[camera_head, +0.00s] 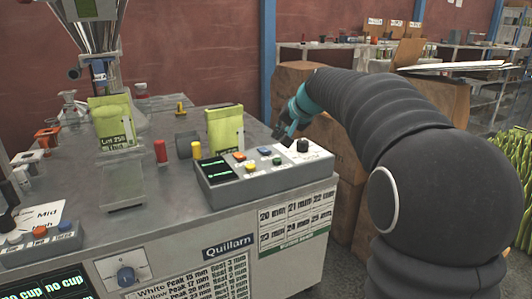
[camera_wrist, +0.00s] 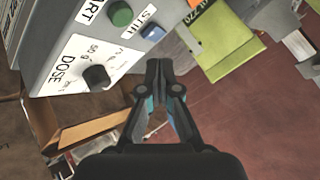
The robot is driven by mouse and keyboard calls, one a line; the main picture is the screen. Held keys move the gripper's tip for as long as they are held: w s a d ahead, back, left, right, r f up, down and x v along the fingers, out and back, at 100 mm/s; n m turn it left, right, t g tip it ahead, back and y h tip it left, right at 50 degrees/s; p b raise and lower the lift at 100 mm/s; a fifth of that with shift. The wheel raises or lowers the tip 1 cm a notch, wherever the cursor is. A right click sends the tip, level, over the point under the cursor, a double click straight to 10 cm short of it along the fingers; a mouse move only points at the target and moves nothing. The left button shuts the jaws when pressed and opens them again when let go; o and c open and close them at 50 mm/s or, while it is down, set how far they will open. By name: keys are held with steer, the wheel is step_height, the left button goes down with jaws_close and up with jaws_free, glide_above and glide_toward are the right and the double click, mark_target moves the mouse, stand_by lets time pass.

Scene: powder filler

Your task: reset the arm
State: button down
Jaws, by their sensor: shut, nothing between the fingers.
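My arm reaches in from the right in the head view, and my gripper (camera_head: 287,130) is by the right rear of the grey control box (camera_head: 250,186). In the wrist view, my gripper (camera_wrist: 158,66) is shut, with its fingertips together and nothing between them. The box's panel shows close by at the upper left, with a black dose knob (camera_wrist: 96,77), a green button (camera_wrist: 121,14) and a blue button (camera_wrist: 152,32). The fingertips appear just off the panel's edge; I cannot tell whether they touch it.
A powder filler machine (camera_head: 95,25) stands on the grey bench (camera_head: 165,205). A yellow-green pouch (camera_head: 226,130) stands behind the box, and another pouch (camera_head: 112,122) sits further left. A red cylinder (camera_head: 161,151) is between them. Cardboard boxes (camera_head: 290,85) stand behind my arm.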

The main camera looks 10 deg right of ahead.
steer(key=s+f+n+g+h+p, duration=0.1)
steer(key=s+f, duration=0.2)
steer(key=s, duration=1)
steer(key=s+f+n+h+p, duration=0.1)
steer(key=s+f+p, duration=0.1)
steer(key=s, duration=1.1)
steer(key=s+f+n+g+h+p, duration=0.1)
steer(key=s+f, duration=0.3)
steer(key=s, duration=0.9)
steer(key=shift+s+a+f+n+g+h+p, duration=0.15)
steer(key=shift+s+f+n+g+h+p, duration=0.2)
steer(key=shift+n, duration=0.25)
stand_by(3.5)
